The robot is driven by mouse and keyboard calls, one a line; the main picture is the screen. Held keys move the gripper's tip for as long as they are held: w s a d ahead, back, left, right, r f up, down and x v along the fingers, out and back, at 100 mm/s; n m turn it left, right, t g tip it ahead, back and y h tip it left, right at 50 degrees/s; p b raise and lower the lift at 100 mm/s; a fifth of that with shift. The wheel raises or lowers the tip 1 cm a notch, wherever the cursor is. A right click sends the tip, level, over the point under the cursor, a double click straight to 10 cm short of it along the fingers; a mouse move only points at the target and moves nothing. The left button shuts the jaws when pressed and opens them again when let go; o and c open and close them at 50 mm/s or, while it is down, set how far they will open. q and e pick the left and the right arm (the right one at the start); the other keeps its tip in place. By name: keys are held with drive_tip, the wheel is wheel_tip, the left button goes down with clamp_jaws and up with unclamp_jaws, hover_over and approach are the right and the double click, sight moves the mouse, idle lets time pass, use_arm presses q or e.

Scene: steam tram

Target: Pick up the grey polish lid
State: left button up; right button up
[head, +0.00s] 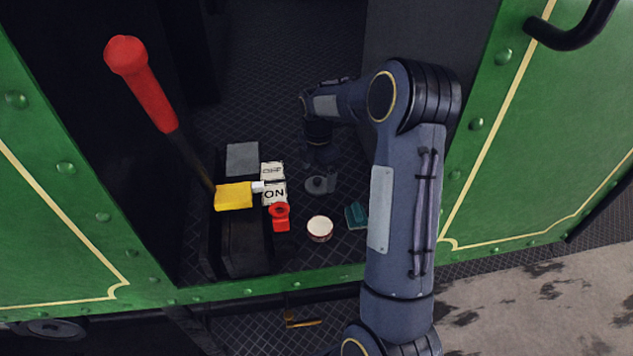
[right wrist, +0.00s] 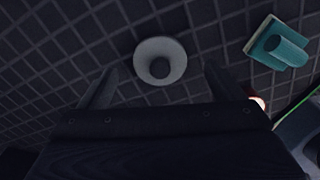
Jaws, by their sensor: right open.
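The grey polish lid (head: 315,185) is a round disc with a knob in its middle, lying on the dark checkered floor of the tram. In the right wrist view the lid (right wrist: 147,52) is near the top middle, knob towards the camera. My right gripper (head: 321,178) is over the lid in the head view and partly hides it. In the right wrist view my right gripper (right wrist: 160,73) is open and empty. Its fingers are apart on either side, with the lid just past the tips. My left gripper is not in view.
A round white-topped tin with a red rim (head: 320,228) and a teal block (head: 356,216) are near the lid. To the left are a red-handled lever (head: 150,90), a yellow block (head: 233,196) and an ON plate (head: 274,193). Green walls flank the opening.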

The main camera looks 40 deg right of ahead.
sight(316, 185)
drive_tip(key=shift+f, duration=1.3)
drive_tip(key=c, duration=1)
